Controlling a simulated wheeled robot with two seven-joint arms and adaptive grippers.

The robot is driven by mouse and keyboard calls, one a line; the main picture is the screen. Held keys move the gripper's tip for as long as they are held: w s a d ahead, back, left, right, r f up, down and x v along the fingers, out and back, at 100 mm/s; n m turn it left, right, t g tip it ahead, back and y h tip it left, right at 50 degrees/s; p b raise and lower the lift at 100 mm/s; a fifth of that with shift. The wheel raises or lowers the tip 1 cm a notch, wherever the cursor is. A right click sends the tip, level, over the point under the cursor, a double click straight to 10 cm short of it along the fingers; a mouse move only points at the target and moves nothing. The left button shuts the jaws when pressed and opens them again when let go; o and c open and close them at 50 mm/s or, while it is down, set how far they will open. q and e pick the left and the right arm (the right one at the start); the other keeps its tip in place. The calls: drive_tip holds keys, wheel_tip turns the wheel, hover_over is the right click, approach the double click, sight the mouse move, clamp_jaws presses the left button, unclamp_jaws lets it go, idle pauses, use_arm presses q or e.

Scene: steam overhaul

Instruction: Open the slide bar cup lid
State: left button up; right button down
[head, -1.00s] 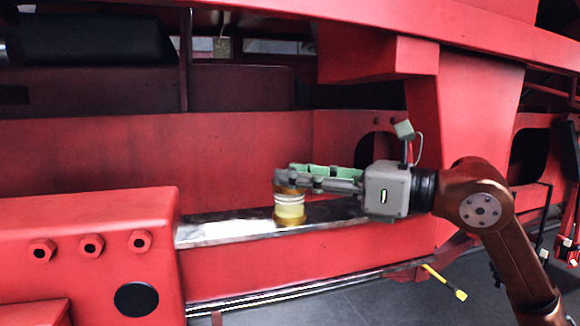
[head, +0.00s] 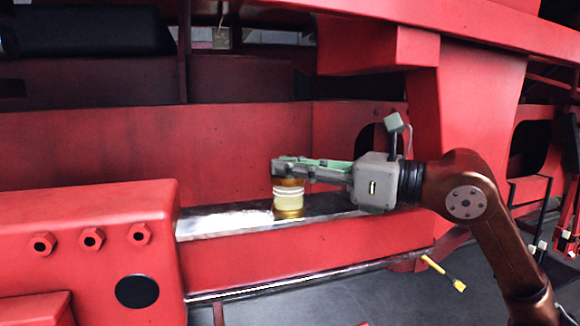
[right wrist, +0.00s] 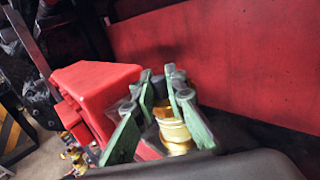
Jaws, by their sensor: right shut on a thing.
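The slide bar cup (head: 288,198) is a small brass and pale yellow cylinder standing upright on the metal slide bar (head: 228,222). Its brass lid (head: 291,182) is at the top, partly hidden by my fingers. My right gripper (head: 280,168) reaches in from the right and is shut on the lid. In the right wrist view the green fingers of the gripper (right wrist: 161,82) are around the top of the brass cup (right wrist: 174,132); the lid is mostly hidden there. I cannot see a gap between lid and cup. My left gripper is not in view.
A red block with several hex bolts (head: 92,238) stands left of the bar. A red frame wall (head: 230,150) runs behind the cup, and a red bracket (head: 460,110) stands to the right. A yellow-handled tool (head: 445,273) is low at the right.

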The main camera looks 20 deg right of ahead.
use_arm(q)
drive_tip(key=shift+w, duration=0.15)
